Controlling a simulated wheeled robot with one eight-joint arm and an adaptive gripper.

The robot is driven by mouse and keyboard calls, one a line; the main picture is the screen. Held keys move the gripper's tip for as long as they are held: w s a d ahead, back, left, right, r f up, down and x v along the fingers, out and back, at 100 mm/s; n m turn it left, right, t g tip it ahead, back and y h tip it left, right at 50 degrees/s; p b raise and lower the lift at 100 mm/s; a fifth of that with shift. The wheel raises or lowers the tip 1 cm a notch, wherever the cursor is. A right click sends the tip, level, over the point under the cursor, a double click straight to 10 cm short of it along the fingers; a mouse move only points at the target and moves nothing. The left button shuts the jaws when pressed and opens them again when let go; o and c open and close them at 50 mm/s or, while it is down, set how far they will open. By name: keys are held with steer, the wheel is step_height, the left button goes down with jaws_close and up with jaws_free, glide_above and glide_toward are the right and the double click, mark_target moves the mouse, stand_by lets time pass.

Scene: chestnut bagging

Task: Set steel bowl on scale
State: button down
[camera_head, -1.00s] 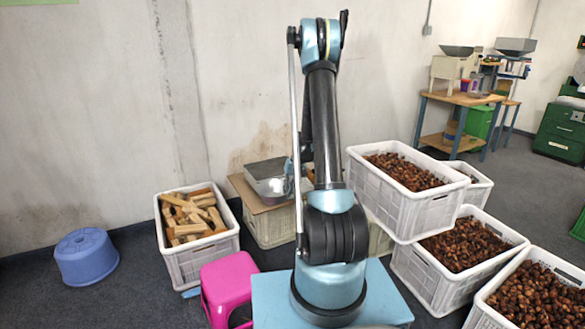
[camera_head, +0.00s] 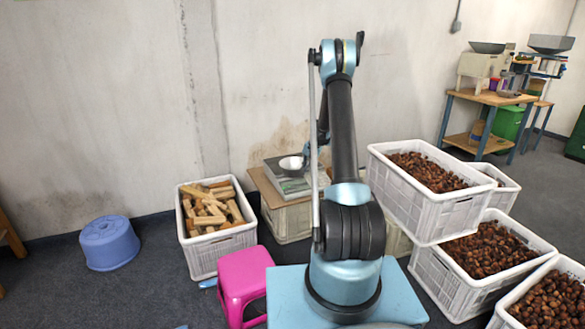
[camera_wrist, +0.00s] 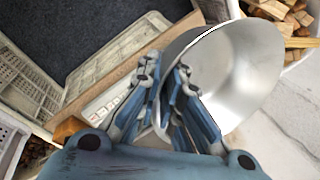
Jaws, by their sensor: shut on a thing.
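The steel bowl (camera_head: 291,163) shows in the head view at the scale's upper right, beside my arm. In the wrist view the shiny bowl (camera_wrist: 240,72) is large and tilted in the picture. My gripper (camera_wrist: 168,70) is shut on its near rim, one finger on each side of the wall. The scale (camera_head: 291,186) sits on a board over a crate against the wall. Part of it (camera_wrist: 112,98) shows past the bowl in the wrist view. I cannot tell whether the bowl touches the scale. In the head view my arm hides the scale's right side.
A crate of wood pieces (camera_head: 212,257) stands left of the scale. Crates of chestnuts (camera_head: 437,212) stand to the right. The floor between tub and wood crate is clear.

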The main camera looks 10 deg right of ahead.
steer(key=w+m+t+h, duration=0.2)
steer(key=w+m, duration=0.7)
steer(key=w, duration=1.5)
steer(key=f, duration=0.6)
steer(key=a+f, duration=0.1)
steer(key=f, duration=0.3)
steer(key=shift+s+f, duration=0.1)
steer(key=c, duration=1.8)
jaws_free()
